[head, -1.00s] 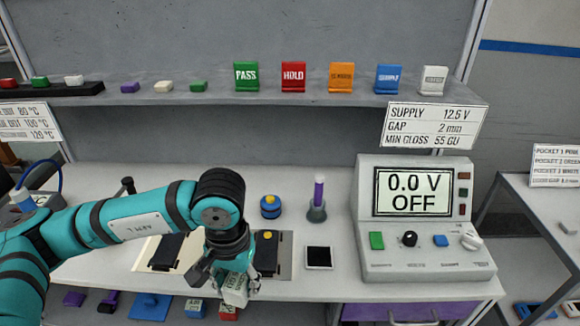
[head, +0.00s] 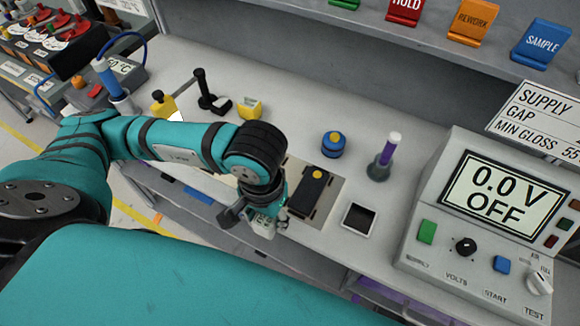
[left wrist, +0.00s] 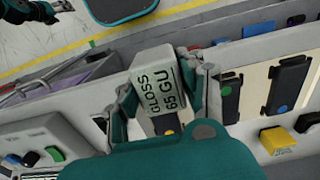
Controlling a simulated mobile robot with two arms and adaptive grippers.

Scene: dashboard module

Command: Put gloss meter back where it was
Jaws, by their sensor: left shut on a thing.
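The gloss meter (left wrist: 158,88) is a pale grey block with a screen reading "GLOSS 65 GU". It fills the middle of the left wrist view, between the fingers of my left gripper (left wrist: 165,100), which is shut on it. In the head view my left gripper (head: 262,215) holds the gloss meter (head: 264,228) near the front edge of the bench, just left of a plate with a black part (head: 312,190). Most of the meter is hidden there by the gripper. Whether it touches the bench I cannot tell.
The supply box (head: 490,215) reads "0.0 V OFF" at right. A yellow block (head: 250,108) and a black stand (head: 208,95) are further left.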

